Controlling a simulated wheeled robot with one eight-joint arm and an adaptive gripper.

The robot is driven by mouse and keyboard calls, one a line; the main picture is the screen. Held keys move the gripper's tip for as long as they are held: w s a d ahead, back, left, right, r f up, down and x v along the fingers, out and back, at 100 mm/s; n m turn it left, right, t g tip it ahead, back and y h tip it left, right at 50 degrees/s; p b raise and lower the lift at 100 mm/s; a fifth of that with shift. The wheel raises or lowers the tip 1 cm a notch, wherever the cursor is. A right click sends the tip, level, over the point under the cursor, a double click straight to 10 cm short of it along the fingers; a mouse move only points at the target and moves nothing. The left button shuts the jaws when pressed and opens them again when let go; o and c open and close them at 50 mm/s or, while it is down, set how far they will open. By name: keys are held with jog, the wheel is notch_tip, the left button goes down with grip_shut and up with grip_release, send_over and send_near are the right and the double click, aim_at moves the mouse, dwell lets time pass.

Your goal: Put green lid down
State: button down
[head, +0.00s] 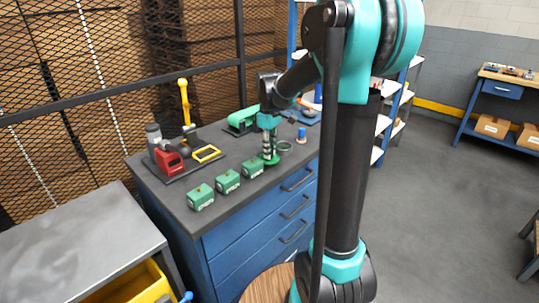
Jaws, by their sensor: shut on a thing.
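My gripper (269,153) points down over the dark top of the blue drawer cabinet. It is shut on a small round green lid (271,160), which shows at its fingertips low over the cabinet top. I cannot tell whether the lid touches the surface. Several green box-like blocks stand in a row to its left, the nearest one (253,168) close beside the lid. A small dark green ring-like cup (284,147) stands just right of my gripper. The fingers are small here and partly hide the lid.
A red and grey press with a yellow lever (185,102) and a yellow frame (207,154) stand on the left of the blue cabinet (270,235). A green tool (241,120) lies behind. A small blue-topped piece (302,134) is at right. A grey table (80,245) is at left.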

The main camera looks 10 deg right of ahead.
jog(key=shift+f, duration=0.85)
jog(key=shift+f, duration=0.1)
jog(key=c, duration=1.4)
grip_release()
jog(key=shift+c, duration=0.2)
notch_tip(320, 180, up, 12)
jog(key=s+d+f+m+t, duration=0.2)
jog(key=s+f+m, duration=0.2)
jog(key=s+f, duration=0.6)
jog(key=s+d+f+m+t, duration=0.2)
jog(key=s+f+m, duration=0.3)
jog(key=s+f, duration=0.6)
jog(key=shift+s+f, duration=0.15)
jog(key=shift+s, duration=0.3)
